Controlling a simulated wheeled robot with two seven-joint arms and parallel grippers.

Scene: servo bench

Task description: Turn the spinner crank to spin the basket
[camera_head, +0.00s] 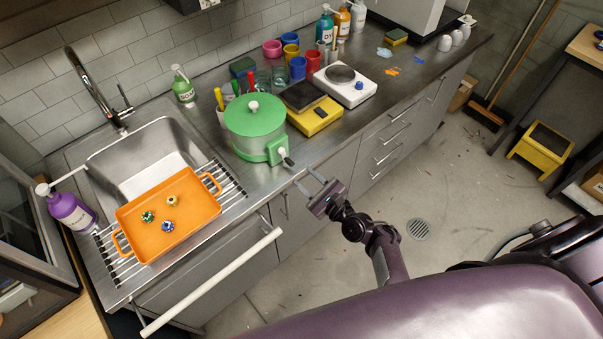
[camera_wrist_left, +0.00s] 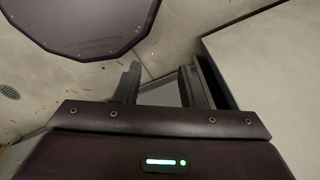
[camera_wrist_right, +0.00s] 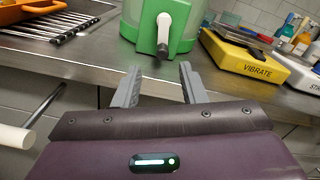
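The spinner is a green lidded tub (camera_head: 256,126) on the steel counter, with a white knob on its lid. Its crank (camera_head: 285,157) sticks out low on the front side, with a white hub and a dark handle. In the right wrist view the crank (camera_wrist_right: 163,36) hangs down from its hub, ahead of the fingers. My right gripper (camera_head: 311,183) is open and empty, in front of the counter edge and short of the crank, not touching it. My left gripper (camera_wrist_left: 157,84) is open and empty, facing the floor and a grey cabinet side. The basket inside is hidden.
Right of the spinner stand a yellow vibrate unit (camera_head: 317,120) and a white stirrer (camera_head: 345,88). An orange tray (camera_head: 190,232) with several small pieces lies over the sink rack at left. A white bar handle (camera_head: 212,282) juts out below. Floor in front is clear.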

